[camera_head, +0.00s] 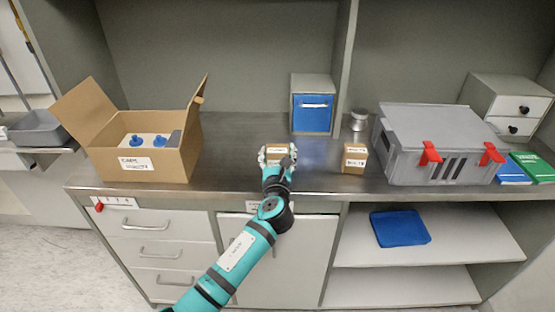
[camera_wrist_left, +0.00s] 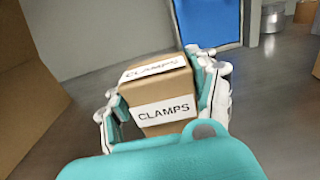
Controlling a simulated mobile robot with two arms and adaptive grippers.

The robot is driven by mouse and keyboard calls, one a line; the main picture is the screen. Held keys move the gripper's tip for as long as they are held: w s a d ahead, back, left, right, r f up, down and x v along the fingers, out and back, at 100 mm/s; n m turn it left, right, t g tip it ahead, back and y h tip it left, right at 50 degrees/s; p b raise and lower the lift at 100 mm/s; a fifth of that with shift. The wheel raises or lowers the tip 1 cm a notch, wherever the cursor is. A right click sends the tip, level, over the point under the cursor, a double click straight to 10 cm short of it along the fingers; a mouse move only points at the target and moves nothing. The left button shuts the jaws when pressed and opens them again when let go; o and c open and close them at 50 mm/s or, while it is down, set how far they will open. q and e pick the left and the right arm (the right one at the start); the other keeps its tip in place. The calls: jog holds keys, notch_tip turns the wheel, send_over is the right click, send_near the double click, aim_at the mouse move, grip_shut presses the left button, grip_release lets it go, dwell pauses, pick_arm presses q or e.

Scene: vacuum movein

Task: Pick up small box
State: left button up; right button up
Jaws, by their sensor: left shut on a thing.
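A small brown cardboard box (camera_wrist_left: 158,88) with white "CLAMPS" labels sits between the fingers of my left gripper (camera_wrist_left: 165,105) in the left wrist view. My left gripper is shut on it, with one finger on each side. In the head view the left gripper (camera_head: 277,157) and this box (camera_head: 277,149) are over the counter near its front edge, and the box is mostly hidden by the gripper. I cannot tell whether the box touches the counter. A second small labelled box (camera_head: 354,159) stands on the counter to the right. My right gripper is not in view.
A large open cardboard box (camera_head: 139,164) with blue-topped items inside stands at left on the counter (camera_head: 235,135). A blue-fronted drawer unit (camera_head: 312,105) and metal tin (camera_head: 358,119) are behind. A grey crate (camera_head: 433,150) with red latches stands at right.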

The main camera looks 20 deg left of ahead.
aim_at(278, 148)
pick_arm(q)
jog(key=shift+r, duration=0.1)
jog(key=shift+c, duration=0.2)
jog(key=shift+r, duration=0.6)
notch_tip(278, 148, up, 2)
jog(key=shift+r+p, duration=0.1)
jog(key=shift+p, duration=0.4)
jog(key=s+r, duration=0.1)
jog(key=s, duration=1.5)
jog(key=shift+a+r, duration=0.3)
jog(key=shift+r, duration=0.1)
